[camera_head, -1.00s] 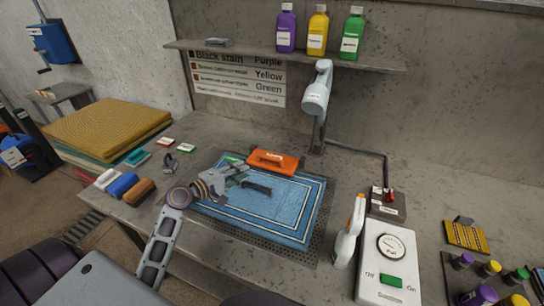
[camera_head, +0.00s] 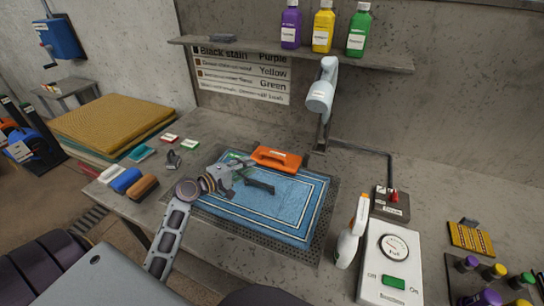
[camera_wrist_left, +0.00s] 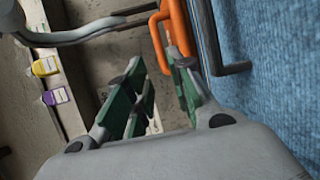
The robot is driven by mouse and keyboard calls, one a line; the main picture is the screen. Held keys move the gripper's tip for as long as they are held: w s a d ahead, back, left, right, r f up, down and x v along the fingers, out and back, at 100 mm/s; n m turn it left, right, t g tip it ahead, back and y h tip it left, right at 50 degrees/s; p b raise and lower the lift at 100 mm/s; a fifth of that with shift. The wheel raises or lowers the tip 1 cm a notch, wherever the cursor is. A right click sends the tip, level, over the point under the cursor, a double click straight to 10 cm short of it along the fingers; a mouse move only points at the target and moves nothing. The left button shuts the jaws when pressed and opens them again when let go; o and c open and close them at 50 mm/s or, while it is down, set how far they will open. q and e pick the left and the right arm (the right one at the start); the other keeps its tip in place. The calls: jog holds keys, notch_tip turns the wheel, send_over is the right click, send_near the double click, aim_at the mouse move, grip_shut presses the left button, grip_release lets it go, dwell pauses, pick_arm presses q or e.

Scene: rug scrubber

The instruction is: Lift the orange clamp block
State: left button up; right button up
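The orange clamp block (camera_head: 276,158) lies at the far edge of the blue rug (camera_head: 300,195) in the head view. It also shows as an orange frame-like part (camera_wrist_left: 178,28) at the top of the left wrist view, just beyond the fingertips. My left gripper (camera_head: 246,172) is over the rug, close in front and left of the block. In the left wrist view its green-padded fingers (camera_wrist_left: 157,68) stand apart with nothing clearly held. Contact with the block cannot be told. A dark bar (camera_head: 260,186) shows beside the gripper. My right gripper is not in view.
A grey lamp-like arm (camera_head: 321,95) stands behind the rug. A white spray-type tool (camera_head: 352,235) and a dial box (camera_head: 390,262) stand to the right. Brushes (camera_head: 125,180) lie on the left. Bottles (camera_head: 323,28) stand on the shelf above.

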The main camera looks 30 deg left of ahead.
aim_at(270, 156)
pick_arm(q)
jog(key=shift+b+x, duration=0.3)
jog(key=shift+x, duration=3)
jog(key=shift+b+x, duration=0.4)
jog(key=shift+x, duration=0.7)
jog(key=shift+w+d+f, duration=0.1)
jog(key=shift+w+d, duration=0.2)
jog(key=shift+w, duration=0.35)
jog(key=shift+b+x, duration=0.4)
jog(key=shift+x, duration=0.55)
jog(key=shift+w, duration=0.25)
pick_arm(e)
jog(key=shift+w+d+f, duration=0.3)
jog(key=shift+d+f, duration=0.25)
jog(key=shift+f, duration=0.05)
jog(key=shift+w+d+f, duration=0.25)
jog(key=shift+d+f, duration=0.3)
pick_arm(q)
jog(key=shift+w, duration=0.1)
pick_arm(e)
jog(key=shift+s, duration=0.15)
pick_arm(q)
grip_shut()
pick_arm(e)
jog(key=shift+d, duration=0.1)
